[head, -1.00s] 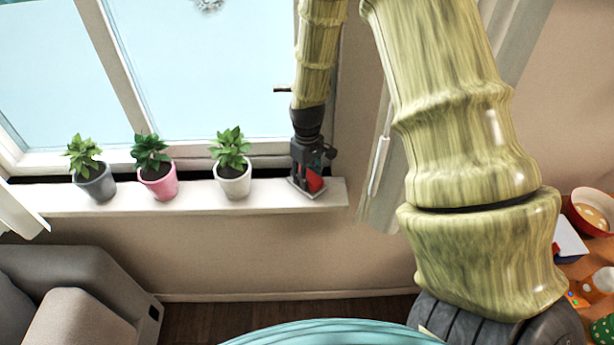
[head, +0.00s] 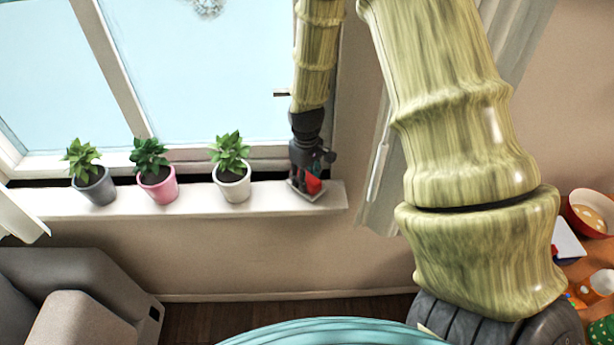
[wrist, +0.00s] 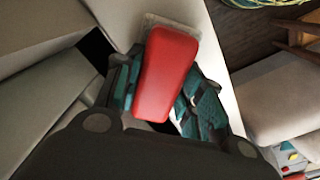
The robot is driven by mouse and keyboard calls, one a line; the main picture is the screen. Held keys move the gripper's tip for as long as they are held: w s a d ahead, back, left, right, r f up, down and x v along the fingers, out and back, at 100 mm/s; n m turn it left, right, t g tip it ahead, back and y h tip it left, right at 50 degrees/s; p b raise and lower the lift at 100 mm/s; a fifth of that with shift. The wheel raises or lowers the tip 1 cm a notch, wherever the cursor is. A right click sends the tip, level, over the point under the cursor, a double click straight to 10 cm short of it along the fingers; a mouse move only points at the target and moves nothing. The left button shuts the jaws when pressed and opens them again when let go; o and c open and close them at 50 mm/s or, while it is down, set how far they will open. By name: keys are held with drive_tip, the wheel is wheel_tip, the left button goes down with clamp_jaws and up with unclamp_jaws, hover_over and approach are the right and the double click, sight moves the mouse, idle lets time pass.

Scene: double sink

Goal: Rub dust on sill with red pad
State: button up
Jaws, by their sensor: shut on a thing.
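The white window sill (head: 270,198) runs along the wall below the window. My gripper (head: 309,182) is over the right end of the sill and shut on the red pad (head: 314,185). In the wrist view the red pad (wrist: 165,72) sits between the two fingers of my gripper (wrist: 158,100). A greyish edge lies under the pad, at the sill's surface (wrist: 222,75). I cannot make out separate dust on the sill; the spot beneath the pad is hidden.
A white pot (head: 233,190), a pink pot (head: 158,191) and a grey pot (head: 97,190) with plants stand on the sill left of my gripper. A grey sofa (head: 75,285) is below left. A table with a red bowl (head: 590,212) is at right.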

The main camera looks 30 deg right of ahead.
drive_tip(key=shift+s+a+f, duration=0.2)
drive_tip(key=shift+s+a, duration=0.1)
drive_tip(key=shift+s, duration=0.1)
drive_tip(key=shift+s+r+p, duration=0.1)
drive_tip(key=shift+r+p, duration=0.75)
drive_tip(key=shift+r, duration=2.1)
drive_tip(key=shift+r, duration=1.5)
